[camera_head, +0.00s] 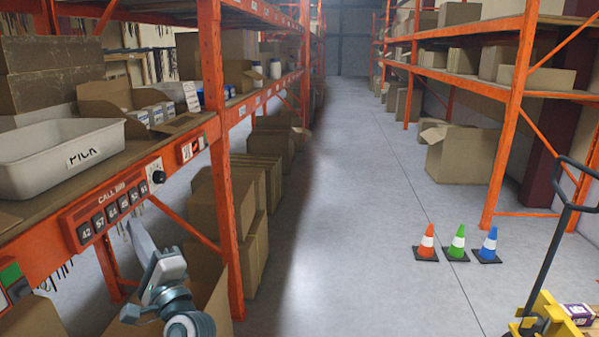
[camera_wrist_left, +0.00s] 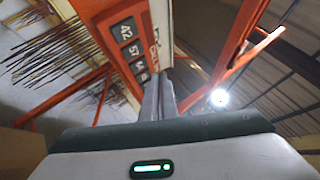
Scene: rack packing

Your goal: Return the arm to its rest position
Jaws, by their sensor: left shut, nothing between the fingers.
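My left gripper (camera_head: 138,232) is in the lower left of the head view, in front of the orange shelf beam (camera_head: 70,258) with the numbered call bin panel. Its fingers point up and are shut with nothing between them. The left wrist view shows the two fingers (camera_wrist_left: 158,98) side by side, with the panel (camera_wrist_left: 133,50) behind them. My right arm and right gripper are not in view.
A white PICK bin (camera_head: 45,175) stands on the left shelf near an open carton (camera_head: 125,100). An orange upright (camera_head: 222,180) stands right of my gripper. Three cones, the green one (camera_head: 457,242) in the middle, and a pallet jack (camera_head: 545,315) are right.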

